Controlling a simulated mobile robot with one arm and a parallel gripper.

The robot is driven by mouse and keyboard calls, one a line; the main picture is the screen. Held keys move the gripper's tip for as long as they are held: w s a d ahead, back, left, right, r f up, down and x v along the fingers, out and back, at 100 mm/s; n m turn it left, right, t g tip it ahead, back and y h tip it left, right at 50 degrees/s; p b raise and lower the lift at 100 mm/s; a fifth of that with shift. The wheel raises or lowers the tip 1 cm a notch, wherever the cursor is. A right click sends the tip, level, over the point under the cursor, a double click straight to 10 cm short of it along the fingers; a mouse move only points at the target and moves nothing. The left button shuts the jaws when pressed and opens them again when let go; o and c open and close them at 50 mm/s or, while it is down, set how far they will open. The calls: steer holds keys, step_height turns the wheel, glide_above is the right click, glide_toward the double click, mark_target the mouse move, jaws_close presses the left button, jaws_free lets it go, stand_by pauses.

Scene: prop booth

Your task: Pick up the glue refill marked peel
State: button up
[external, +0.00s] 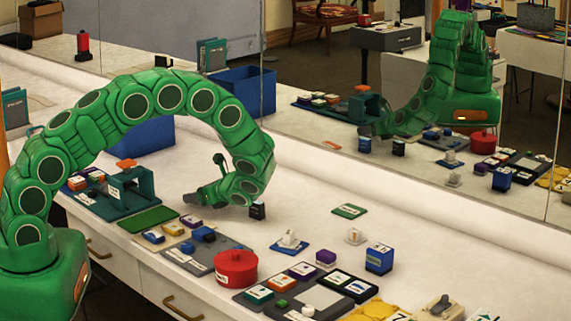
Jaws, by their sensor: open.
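My green arm arches over the counter, and my gripper (204,178) hangs low near its middle, facing left. It is open, with one finger raised and the other near the counter, and I see nothing between them. I cannot tell which item is the glue refill marked peel, as the labels are too small to read. Small labelled blocks include a black one (257,211) just right of my gripper, a purple one (326,258), and a blue one (379,258). Several more lie on the grey tray (228,262) in front of my gripper.
A teal stand (143,200) and a green mat (149,219) are left of my gripper. A red round container (236,268) and a dark tray (333,281) are at the front. A mirror behind repeats the scene. The counter between my gripper and the mirror is mostly clear.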

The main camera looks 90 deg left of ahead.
steer(key=shift+s+a+f, duration=0.1)
steer(key=shift+s+a, duration=0.1)
jaws_close()
stand_by(0.3)
